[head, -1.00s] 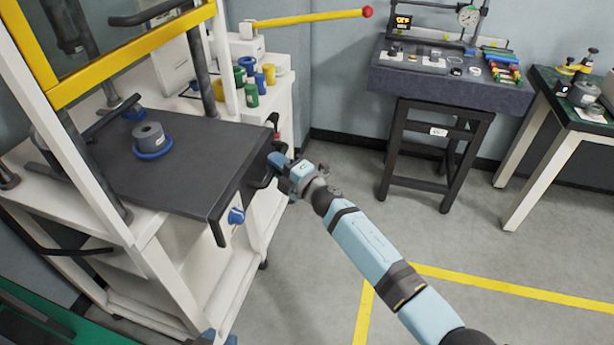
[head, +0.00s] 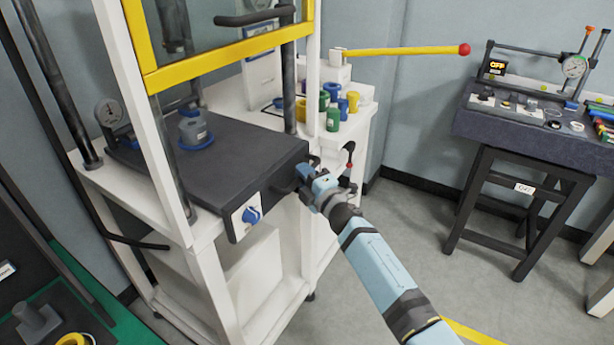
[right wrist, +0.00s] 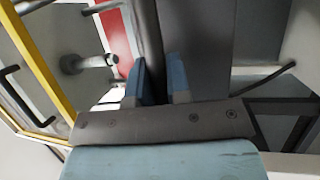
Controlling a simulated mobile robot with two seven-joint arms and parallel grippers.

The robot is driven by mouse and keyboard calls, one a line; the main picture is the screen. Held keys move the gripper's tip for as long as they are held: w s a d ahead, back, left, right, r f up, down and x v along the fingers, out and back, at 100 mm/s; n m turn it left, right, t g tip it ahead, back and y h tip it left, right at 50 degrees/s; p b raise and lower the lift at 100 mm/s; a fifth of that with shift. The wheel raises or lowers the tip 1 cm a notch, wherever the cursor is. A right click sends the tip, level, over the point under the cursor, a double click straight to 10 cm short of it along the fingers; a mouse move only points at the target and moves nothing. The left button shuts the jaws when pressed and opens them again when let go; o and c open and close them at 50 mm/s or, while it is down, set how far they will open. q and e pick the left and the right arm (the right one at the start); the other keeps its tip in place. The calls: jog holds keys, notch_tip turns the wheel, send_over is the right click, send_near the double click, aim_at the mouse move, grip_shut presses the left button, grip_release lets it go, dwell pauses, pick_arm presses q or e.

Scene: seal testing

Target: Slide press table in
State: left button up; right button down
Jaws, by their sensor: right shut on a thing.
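The press table (head: 245,165) is a dark grey slab in the white press frame, its front part jutting out past the front posts. A grey cylindrical part (head: 193,125) on a blue ring (head: 196,144) stands on it, behind the near post. My right gripper (head: 303,182) is at the table's front edge, shut on the dark table handle (head: 282,187). In the right wrist view its two blue fingers (right wrist: 160,85) stand on either side of a dark bar. A blue knob (head: 252,215) sits on a white plate on the table's front. My left gripper is out of view.
The yellow-framed guard (head: 230,46) is raised above the table. Green, blue and yellow cylinders (head: 333,118) and a yellow lever (head: 405,50) are on the white bench behind. A granite-topped stand (head: 520,120) is at right. Open floor (head: 410,240) lies between.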

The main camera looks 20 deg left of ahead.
jog(key=shift+a+r, duration=0.1)
jog(key=shift+r, duration=0.1)
jog(key=c, duration=1.2)
grip_release()
jog(key=shift+a, duration=0.1)
jog(key=shift+o, duration=0.5)
jog(key=shift+a+f, duration=0.1)
jog(key=shift+f, duration=0.05)
jog(key=shift+s+d+f, duration=0.1)
jog(key=shift+s+d, duration=0.05)
jog(key=shift+d, duration=0.25)
jog(key=p+v, duration=0.2)
jog(key=v, duration=1.1)
jog(key=shift+p, duration=0.35)
